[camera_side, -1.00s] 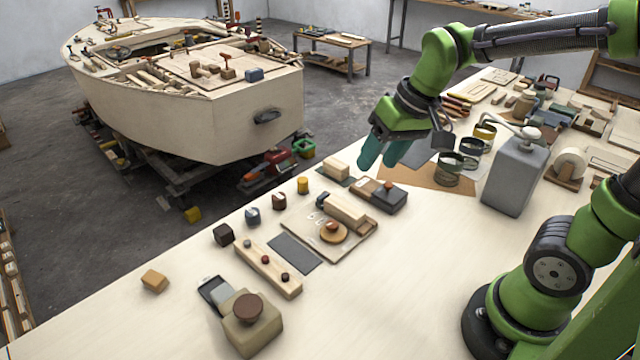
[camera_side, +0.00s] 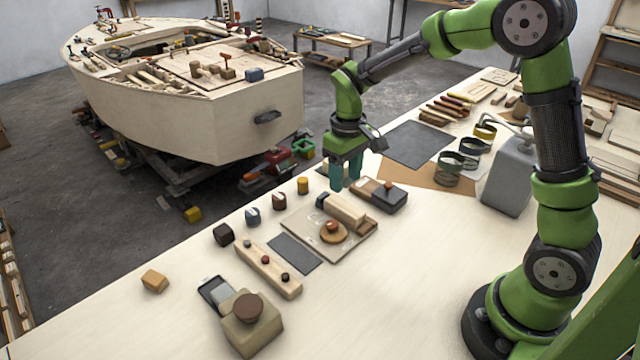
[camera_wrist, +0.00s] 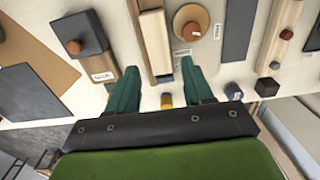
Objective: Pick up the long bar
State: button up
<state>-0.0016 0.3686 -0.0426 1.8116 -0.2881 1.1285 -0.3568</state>
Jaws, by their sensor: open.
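A shorter pale wooden block (camera_side: 345,210) with a dark blue end lies on a thin board; in the wrist view this block (camera_wrist: 155,42) is ahead between the fingers. My gripper (camera_side: 347,184) is open and empty, pointing down above the bench's far-left edge, beyond that block and well away from the long bar. Its teal fingers show in the wrist view (camera_wrist: 158,70).
A round disc with a red knob (camera_side: 333,232) is on the board (camera_side: 305,236). A dark box (camera_side: 386,196) stands right of the gripper. Several small pieces, including a yellow cylinder (camera_side: 303,185), line the bench edge. A grey pad (camera_side: 294,254) lies beside the bar.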

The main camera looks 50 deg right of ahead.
aim_at(345, 206)
notch_tip(345, 206, down, 9)
jog(key=shift+d+r, duration=0.15)
jog(key=shift+r, duration=0.05)
jog(key=c, duration=0.8)
jog(key=shift+r, duration=0.1)
